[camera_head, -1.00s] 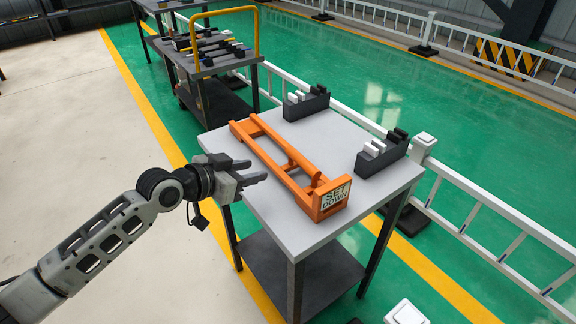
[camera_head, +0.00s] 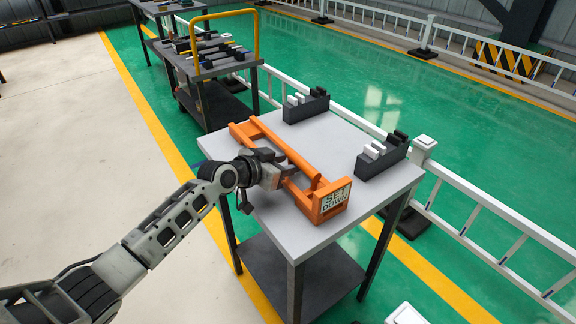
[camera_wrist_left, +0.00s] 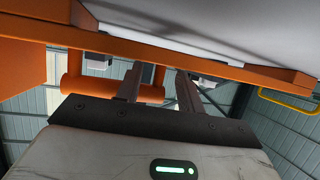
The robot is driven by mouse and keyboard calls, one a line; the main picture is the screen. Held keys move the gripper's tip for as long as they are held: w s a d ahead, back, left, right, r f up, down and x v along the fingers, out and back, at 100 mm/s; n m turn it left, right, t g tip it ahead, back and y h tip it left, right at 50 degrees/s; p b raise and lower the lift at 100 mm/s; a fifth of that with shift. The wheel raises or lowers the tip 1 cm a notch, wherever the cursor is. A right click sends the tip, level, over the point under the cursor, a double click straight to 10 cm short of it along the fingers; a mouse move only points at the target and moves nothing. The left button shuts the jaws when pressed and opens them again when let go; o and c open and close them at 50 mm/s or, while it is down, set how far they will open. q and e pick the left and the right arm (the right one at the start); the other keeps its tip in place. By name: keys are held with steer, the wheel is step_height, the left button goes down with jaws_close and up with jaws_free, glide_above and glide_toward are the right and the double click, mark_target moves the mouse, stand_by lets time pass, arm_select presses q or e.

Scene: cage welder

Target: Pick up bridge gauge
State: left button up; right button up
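The bridge gauge, which I take to be the long orange frame (camera_head: 330,203) with a round bar (camera_head: 285,150) and a "SET DOWN" sign on its near end, lies on the grey table (camera_head: 290,225). My left gripper (camera_head: 284,171) is at the frame's left side, its fingertips over or at the frame's middle. In the left wrist view the two fingers (camera_wrist_left: 158,88) stand apart, with the orange rail (camera_wrist_left: 170,52) crossing beyond them and the round bar (camera_wrist_left: 105,90) partly behind one finger. I cannot tell whether they touch it. My right gripper is not in view.
Two dark blocks with pale and dark pegs, one at the back (camera_head: 306,105) and one at the right (camera_head: 382,157), stand on the table. A white railing (camera_head: 480,215) runs behind it. A tool cart (camera_head: 215,65) with a yellow handle stands farther back.

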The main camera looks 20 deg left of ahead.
arm_select(q)
jaws_close()
steer(key=shift+r, duration=0.15)
steer(key=shift+r, duration=0.15)
